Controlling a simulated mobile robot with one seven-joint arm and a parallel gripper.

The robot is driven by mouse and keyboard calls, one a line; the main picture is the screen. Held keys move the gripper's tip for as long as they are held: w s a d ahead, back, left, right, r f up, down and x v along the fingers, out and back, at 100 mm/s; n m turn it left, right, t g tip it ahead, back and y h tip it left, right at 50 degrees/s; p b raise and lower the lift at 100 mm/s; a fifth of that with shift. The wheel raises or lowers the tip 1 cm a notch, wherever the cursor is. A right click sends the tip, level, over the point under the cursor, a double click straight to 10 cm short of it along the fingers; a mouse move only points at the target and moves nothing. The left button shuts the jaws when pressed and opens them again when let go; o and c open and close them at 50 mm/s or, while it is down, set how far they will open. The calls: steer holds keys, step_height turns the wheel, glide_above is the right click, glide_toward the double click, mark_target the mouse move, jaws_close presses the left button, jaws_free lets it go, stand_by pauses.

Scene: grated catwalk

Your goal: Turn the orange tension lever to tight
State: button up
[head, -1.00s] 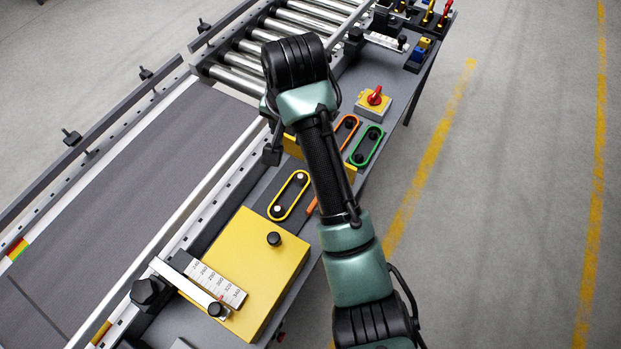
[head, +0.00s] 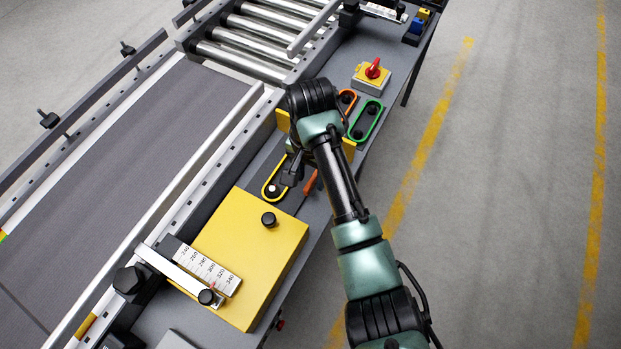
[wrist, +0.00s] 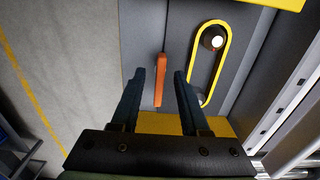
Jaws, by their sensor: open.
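The orange tension lever (head: 310,183) is a slim bar on the dark panel, beside the yellow-rimmed belt loop (head: 273,190). In the wrist view the lever (wrist: 160,80) appears between my two fingers, with a gap on each side. My gripper (wrist: 160,72) is open and empty. I cannot tell whether the fingertips are level with the lever or still above it. In the head view my gripper (head: 291,172) is a dark shape over the panel, partly hidden by my wrist. No tight marking is readable.
A yellow cover box (head: 250,250) with a black knob and a scale (head: 208,268) stands nearer. Orange (head: 347,101) and green (head: 367,120) loops and a red rotary switch (head: 373,70) lie beyond. The conveyor (head: 120,170) runs at left; open floor lies right.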

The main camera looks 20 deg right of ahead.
steer(key=shift+f, duration=0.75)
jaws_close()
